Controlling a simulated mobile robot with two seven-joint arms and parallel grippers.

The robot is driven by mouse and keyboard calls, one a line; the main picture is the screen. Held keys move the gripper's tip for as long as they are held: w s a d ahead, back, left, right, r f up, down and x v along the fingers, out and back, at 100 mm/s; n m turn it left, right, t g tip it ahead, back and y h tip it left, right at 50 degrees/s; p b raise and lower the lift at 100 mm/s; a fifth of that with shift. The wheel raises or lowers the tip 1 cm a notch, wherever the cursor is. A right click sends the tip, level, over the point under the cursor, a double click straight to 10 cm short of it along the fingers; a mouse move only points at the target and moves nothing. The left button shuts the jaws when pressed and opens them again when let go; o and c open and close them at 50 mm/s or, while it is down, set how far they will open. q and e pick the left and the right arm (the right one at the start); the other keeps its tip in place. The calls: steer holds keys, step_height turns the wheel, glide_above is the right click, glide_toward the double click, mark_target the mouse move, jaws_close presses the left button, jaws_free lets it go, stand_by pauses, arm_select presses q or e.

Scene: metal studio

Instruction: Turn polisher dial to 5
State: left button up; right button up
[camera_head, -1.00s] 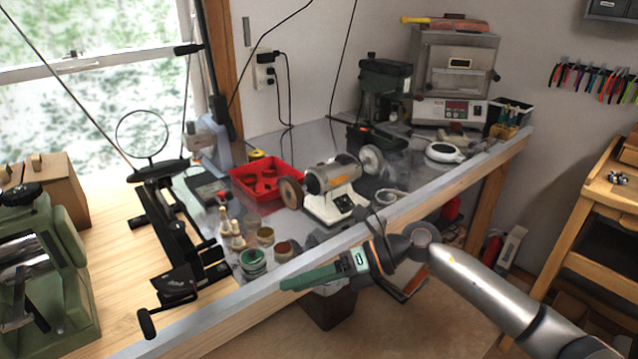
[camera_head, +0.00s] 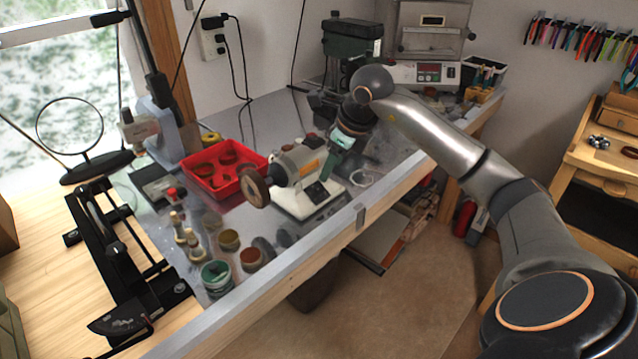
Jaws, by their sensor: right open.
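The bench polisher (camera_head: 300,165) stands on the metal bench top, with a grey motor body, an orange label and a white base (camera_head: 300,205). A dark control panel (camera_head: 318,192) shows on the base front; its dial is too small to read. The brown wheel (camera_head: 255,188) is on its left; its right wheel is hidden behind my arm. My right gripper (camera_head: 338,165) points down at the right end of the polisher, just above and beside the base. It is open and holds nothing visible. I cannot tell if it touches the polisher. My left gripper is not in view.
A red tray (camera_head: 228,185) sits behind the polisher, left of it. Small bottles and jars (camera_head: 217,277) stand at front left. A green drill press (camera_head: 350,40) and an oven (camera_head: 432,30) stand at the back. The bench's front edge (camera_head: 290,275) runs close before the polisher.

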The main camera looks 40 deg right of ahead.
mark_target(320, 189)
steer(key=x, duration=0.9)
steer(key=shift+w+f+p, duration=0.1)
steer(key=shift+f+p, duration=0.05)
steer(key=shift+p, duration=0.25)
steer(key=shift+c, duration=0.4)
jaws_close()
